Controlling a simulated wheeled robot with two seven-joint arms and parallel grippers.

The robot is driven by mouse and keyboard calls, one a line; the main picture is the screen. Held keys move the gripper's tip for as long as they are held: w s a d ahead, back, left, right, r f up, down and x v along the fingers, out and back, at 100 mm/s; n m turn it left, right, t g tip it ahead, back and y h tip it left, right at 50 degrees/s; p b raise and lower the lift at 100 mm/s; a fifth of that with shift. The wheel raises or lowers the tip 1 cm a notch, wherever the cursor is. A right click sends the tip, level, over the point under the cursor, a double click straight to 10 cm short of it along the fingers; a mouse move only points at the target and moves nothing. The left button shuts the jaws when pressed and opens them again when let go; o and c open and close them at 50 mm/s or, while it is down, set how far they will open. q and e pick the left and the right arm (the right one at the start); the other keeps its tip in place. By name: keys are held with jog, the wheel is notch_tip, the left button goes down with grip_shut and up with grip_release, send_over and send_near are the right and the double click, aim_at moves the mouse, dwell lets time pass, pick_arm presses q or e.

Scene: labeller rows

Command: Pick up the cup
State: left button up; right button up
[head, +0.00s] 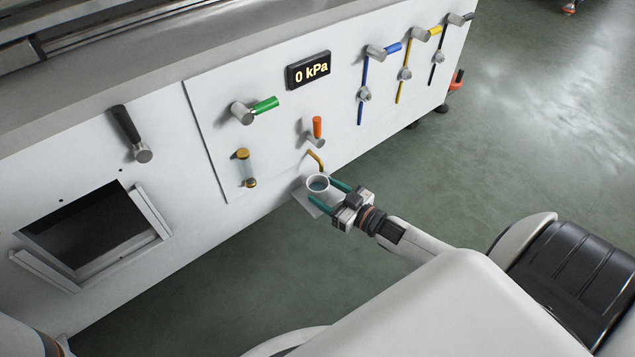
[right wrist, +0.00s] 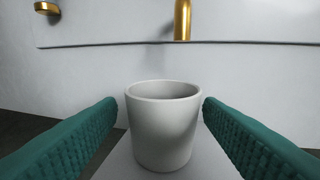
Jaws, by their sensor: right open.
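The cup (head: 318,184) is light grey and stands upright on a small shelf (head: 303,203) on the front of the machine, below a brass spout (head: 316,160). In the head view its inside looks bluish, perhaps liquid. My right gripper (head: 326,191) is open, with its green fingers on either side of the cup. In the right wrist view the cup (right wrist: 163,125) stands between the two fingers, with a small gap visible on each side. My left gripper is not seen; only a bit of my left arm shows at the lower left edge.
The white machine panel (head: 285,130) stands close behind the cup. It carries an orange-handled valve (head: 317,128), a green-handled valve (head: 255,108), a sight glass (head: 246,168) and a display reading 0 kPa (head: 308,70). A square opening (head: 95,235) is at the left.

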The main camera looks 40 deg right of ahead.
aim_at(310, 182)
jog(key=b+x, duration=0.4)
jog(key=shift+w+f, duration=0.15)
jog(key=shift+w, duration=0.55)
jog(key=c, duration=0.8)
jog(key=shift+o, duration=0.2)
